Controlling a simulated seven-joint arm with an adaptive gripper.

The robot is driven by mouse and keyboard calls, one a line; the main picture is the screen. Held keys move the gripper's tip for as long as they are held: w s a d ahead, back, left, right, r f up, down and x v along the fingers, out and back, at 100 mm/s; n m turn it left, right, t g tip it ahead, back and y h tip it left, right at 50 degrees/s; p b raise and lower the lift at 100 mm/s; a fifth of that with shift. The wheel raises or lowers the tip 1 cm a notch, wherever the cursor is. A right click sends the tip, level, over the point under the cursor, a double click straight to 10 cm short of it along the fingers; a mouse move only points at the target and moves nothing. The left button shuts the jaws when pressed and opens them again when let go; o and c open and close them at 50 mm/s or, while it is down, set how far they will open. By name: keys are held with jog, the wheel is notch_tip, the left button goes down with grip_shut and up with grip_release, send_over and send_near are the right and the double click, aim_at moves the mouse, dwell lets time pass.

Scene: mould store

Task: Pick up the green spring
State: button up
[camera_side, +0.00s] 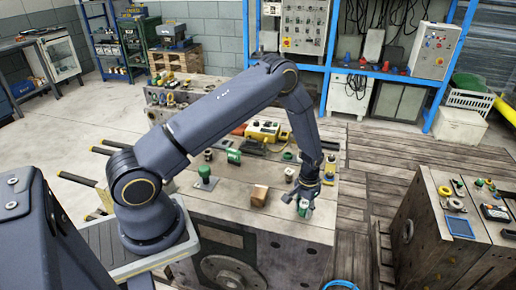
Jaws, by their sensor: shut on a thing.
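My gripper (304,196) points down over the front right corner of the near mould block. It is shut on a small green thing (304,210), which seems to be the green spring. The fingers cover part of it, and its coils are too small to make out. I cannot tell whether it still touches the block top (232,208).
A brown block (259,195) stands just left of my gripper, with a green-topped piece (205,174) farther left. A yellow device (263,131) lies behind. Another mould block (440,235) with small parts stands at the right, across wooden flooring.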

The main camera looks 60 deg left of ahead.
grip_shut()
jog(key=shift+r, duration=0.15)
